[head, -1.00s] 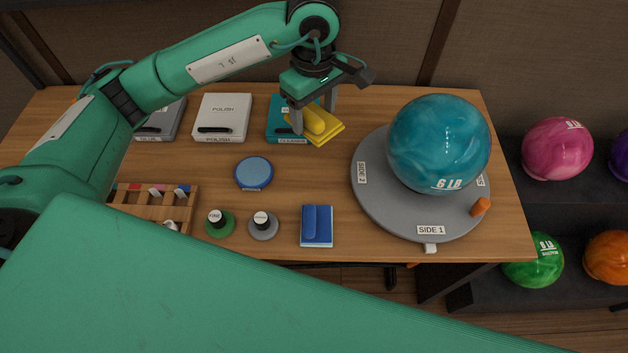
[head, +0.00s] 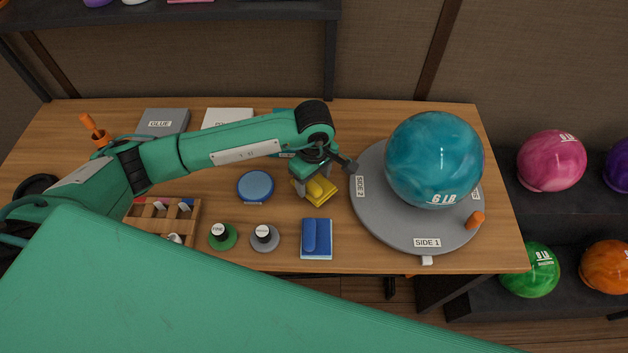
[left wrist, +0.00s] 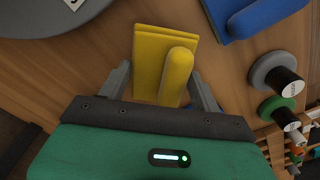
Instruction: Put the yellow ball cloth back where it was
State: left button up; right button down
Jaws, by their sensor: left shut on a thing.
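The yellow ball cloth (head: 321,193) is a folded pad with a raised roll-shaped grip on top. My left gripper (head: 315,188) is shut on that grip, and the cloth is at or just above the table; I cannot tell whether it touches. In the left wrist view the yellow cloth (left wrist: 160,62) lies between the two fingers of my left gripper (left wrist: 162,88). A blue cloth (head: 317,239) lies just in front of it on the table and also shows in the left wrist view (left wrist: 262,14). My right gripper does not show.
A grey turntable (head: 372,222) with a teal ball (head: 433,160) stands right of the cloth. A blue round disc (head: 255,186) lies to the left, with green (head: 222,237) and grey (head: 265,238) pucks nearer. Labelled boxes line the back. My green body covers the front.

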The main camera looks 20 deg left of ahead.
pick_arm(q)
jog(key=shift+f, duration=1.2)
jog(key=o, duration=0.9)
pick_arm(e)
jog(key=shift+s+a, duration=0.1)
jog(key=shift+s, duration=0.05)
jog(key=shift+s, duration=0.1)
